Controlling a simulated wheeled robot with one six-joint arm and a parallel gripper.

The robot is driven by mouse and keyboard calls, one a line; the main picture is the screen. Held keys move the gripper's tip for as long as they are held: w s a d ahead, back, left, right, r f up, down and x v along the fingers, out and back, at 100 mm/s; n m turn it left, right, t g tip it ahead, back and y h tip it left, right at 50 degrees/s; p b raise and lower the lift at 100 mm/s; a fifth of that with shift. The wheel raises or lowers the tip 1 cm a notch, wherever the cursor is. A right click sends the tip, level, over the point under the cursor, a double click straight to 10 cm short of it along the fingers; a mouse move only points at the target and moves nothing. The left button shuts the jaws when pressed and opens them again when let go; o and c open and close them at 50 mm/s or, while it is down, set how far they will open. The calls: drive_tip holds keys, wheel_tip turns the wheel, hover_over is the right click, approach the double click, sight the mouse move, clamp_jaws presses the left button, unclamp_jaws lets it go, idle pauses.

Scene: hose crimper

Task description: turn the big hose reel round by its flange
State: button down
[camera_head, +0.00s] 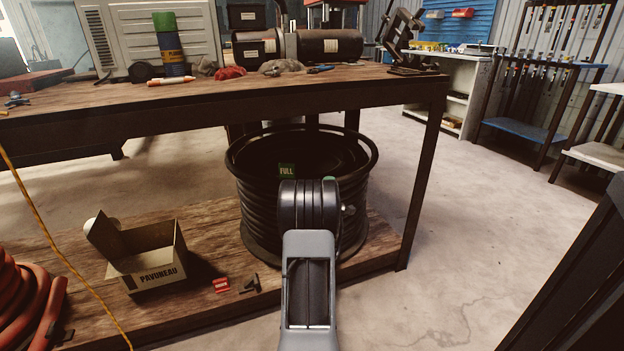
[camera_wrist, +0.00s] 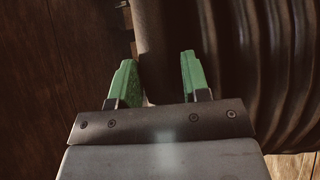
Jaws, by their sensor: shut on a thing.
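The big hose reel (camera_head: 256,205) is a dark drum wound with thick black hose, standing upright on the low wooden shelf under the workbench. In the wrist view the flange (camera_wrist: 153,35) runs between the green fingers of my gripper (camera_wrist: 157,78), with ribbed hose coils (camera_wrist: 275,60) to the right. My gripper is shut on the flange. In the head view my wrist hides the reel's near side and most of the fingers.
The workbench top (camera_head: 205,92) overhangs the reel, and its right leg (camera_head: 424,185) stands close by. An open cardboard box (camera_head: 150,277), a small red part (camera_head: 221,285) and a red hose coil (camera_head: 25,300) lie left on the shelf. The floor at right is clear.

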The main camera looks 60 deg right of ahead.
drive_tip(key=c, duration=0.7)
unclamp_jaws()
drive_tip(key=shift+w+a+r+n+t, duration=0.2)
drive_tip(key=shift+w+r+n+t, duration=0.1)
drive_tip(key=shift+w+r, duration=0.6)
drive_tip(key=shift+f, duration=0.2)
drive_tip(key=shift+s+f, duration=0.1)
drive_tip(key=shift+f, duration=0.05)
drive_tip(key=shift+s+a+f, duration=0.1)
drive_tip(key=shift+f, duration=0.05)
drive_tip(key=shift+w+a+f, duration=0.2)
drive_tip(key=shift+a+f, duration=0.1)
drive_tip(key=shift+a, duration=0.15)
drive_tip(key=s+a, duration=0.3)
drive_tip(key=s, duration=0.3)
drive_tip(key=shift+s+a+r, duration=0.15)
drive_tip(key=shift+s+a, duration=0.2)
drive_tip(key=shift+a, duration=0.05)
